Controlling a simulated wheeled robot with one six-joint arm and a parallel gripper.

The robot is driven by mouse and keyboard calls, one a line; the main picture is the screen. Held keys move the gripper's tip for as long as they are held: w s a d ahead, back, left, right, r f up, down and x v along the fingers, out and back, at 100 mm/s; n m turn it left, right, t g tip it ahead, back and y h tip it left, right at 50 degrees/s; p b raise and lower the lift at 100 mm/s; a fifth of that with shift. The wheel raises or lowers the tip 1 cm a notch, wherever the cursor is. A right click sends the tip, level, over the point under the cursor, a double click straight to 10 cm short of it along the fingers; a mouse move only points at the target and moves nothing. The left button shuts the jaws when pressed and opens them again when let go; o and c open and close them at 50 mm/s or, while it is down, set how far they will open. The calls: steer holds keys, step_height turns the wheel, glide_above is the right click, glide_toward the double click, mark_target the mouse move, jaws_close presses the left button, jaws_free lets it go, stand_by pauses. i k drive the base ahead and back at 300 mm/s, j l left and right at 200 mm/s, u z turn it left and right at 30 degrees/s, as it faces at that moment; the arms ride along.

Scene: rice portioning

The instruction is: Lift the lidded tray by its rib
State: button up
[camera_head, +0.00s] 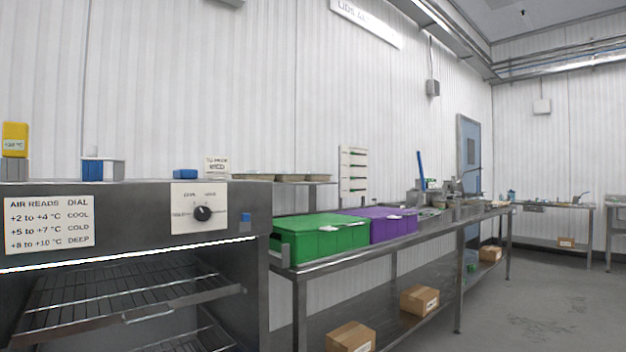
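A large green box with a flat top (318,238) stands at the near end of the steel bench. A purple box with a flat top (384,223) stands just behind it along the bench. Several shallow tan trays (290,177) sit in a row on a raised shelf behind the green box. I cannot tell whether any of these is the lidded tray, and no lifting rib can be made out. My gripper is not in view.
A steel cabinet with wire racks (130,290) and a dial (202,213) fills the near left. The long steel bench (400,244) runs away to the right. Cardboard boxes (419,299) rest on its lower shelf. Grey floor (545,290) at right is open.

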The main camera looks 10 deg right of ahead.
mark_target(312, 177)
steer(key=i+l+z, duration=0.25)
steer(key=i+l, duration=0.15)
steer(key=i, duration=0.15)
steer(key=i+l+z, duration=0.2)
steer(key=i, duration=0.4)
steer(key=i+l+z, duration=0.25)
steer(key=i, duration=0.35)
steer(key=i+l+z, duration=0.1)
steer(key=i+z, duration=0.15)
steer(key=i, duration=0.4)
